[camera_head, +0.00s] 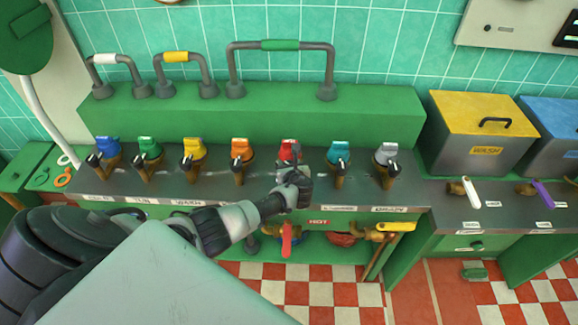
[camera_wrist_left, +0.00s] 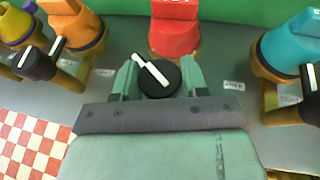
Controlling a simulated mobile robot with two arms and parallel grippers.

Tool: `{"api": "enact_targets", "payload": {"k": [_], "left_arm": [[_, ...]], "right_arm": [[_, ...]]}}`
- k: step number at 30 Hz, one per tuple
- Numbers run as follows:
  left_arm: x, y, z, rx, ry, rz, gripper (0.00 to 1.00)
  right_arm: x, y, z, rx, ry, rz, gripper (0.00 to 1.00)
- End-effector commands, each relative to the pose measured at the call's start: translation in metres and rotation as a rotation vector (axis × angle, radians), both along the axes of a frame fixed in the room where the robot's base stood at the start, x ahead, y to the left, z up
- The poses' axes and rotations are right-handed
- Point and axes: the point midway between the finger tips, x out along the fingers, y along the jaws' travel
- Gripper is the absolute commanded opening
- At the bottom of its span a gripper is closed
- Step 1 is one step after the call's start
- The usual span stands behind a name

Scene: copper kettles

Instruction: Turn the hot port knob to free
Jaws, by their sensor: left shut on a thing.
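The hot port is the red-capped port (camera_head: 287,149) in the row on the green bench; the red cap (camera_wrist_left: 174,36) also shows in the left wrist view, its white lettering cut by the top edge. In front of it is a round black knob (camera_wrist_left: 160,80) with a white pointer bar. The bar slants from upper left to lower right in the wrist view. My left gripper (camera_head: 297,186) is shut on this knob, one finger on each side; its fingers (camera_wrist_left: 159,82) show in the wrist view. In the head view my gripper hides the knob. My right gripper is not visible.
An orange port (camera_head: 241,148) stands left of it and a teal port (camera_head: 339,151) right, each with its own black knob, close to my gripper. A red valve handle (camera_head: 287,238) hangs below the bench front. A yellow-lidded box (camera_head: 478,150) stands at right.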

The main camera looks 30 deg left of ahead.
Motion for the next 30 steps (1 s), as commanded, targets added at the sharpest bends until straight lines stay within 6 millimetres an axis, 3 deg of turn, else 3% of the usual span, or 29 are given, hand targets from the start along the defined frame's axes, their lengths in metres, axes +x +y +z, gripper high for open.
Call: {"api": "enact_targets", "payload": {"k": [14,15,19,30], "left_arm": [[-0.0001,0.0002,-0.0002,-0.001,0.000,0.014,0.20],[-0.0002,0.0001,-0.0003,-0.001,0.000,0.014,0.48],[-0.0001,0.0001,-0.0002,-0.001,0.001,0.013,0.68],[-0.0023,-0.0025,0.0014,0.000,0.000,0.012,0.69]], "right_arm": [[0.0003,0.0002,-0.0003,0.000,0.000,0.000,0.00],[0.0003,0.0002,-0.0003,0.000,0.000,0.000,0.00],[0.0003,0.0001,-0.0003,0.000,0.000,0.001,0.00],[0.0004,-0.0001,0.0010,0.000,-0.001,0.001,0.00]]}}
